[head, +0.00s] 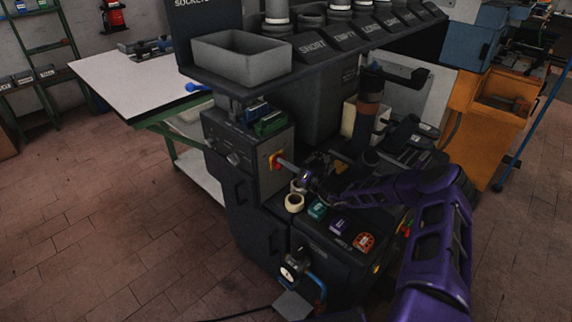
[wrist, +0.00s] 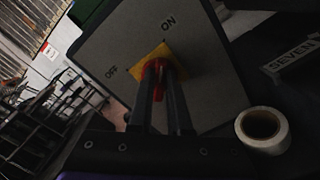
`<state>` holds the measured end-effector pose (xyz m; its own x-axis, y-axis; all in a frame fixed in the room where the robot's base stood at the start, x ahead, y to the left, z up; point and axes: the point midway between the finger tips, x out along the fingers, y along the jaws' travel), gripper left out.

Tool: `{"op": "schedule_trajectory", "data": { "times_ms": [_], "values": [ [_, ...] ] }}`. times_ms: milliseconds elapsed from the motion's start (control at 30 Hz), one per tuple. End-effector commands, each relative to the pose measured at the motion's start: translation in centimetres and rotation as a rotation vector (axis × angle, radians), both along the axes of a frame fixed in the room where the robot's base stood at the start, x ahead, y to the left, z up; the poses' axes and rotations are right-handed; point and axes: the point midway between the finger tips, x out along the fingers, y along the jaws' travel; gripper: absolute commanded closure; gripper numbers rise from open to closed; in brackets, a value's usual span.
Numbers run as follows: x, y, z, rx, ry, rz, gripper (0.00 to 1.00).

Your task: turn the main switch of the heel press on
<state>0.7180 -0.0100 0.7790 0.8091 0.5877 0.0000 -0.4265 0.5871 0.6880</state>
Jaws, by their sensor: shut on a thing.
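The main switch has a red handle (wrist: 157,85) on a yellow plate (wrist: 136,72), fixed to a grey panel (wrist: 208,62). The panel is marked OFF and ON beside the yellow plate. In the head view the switch (head: 275,160) is on the side of the dark heel press (head: 252,178). My gripper (wrist: 160,72) is shut on the red handle, one finger on each side of it. In the head view my gripper (head: 284,163) reaches the switch from the right. The fingers partly hide the handle, and I cannot tell clearly which mark it points to.
Tape rolls (head: 294,203) lie on the press's lower top, below my gripper, with small coloured boxes (head: 317,210) near them. A shelf with a grey bin (head: 241,58) overhangs above. A white-topped table (head: 135,85) stands at the left. The floor in front-left is clear.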

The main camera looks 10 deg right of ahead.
Motion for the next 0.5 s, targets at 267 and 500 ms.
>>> {"op": "schedule_trajectory", "data": {
  "times_ms": [267,500],
  "values": [
    [-0.02,-0.06,-0.08,0.034,0.025,-0.001,1.00],
    [-0.03,-0.07,-0.08,0.035,0.026,-0.001,1.00]
  ]
}}
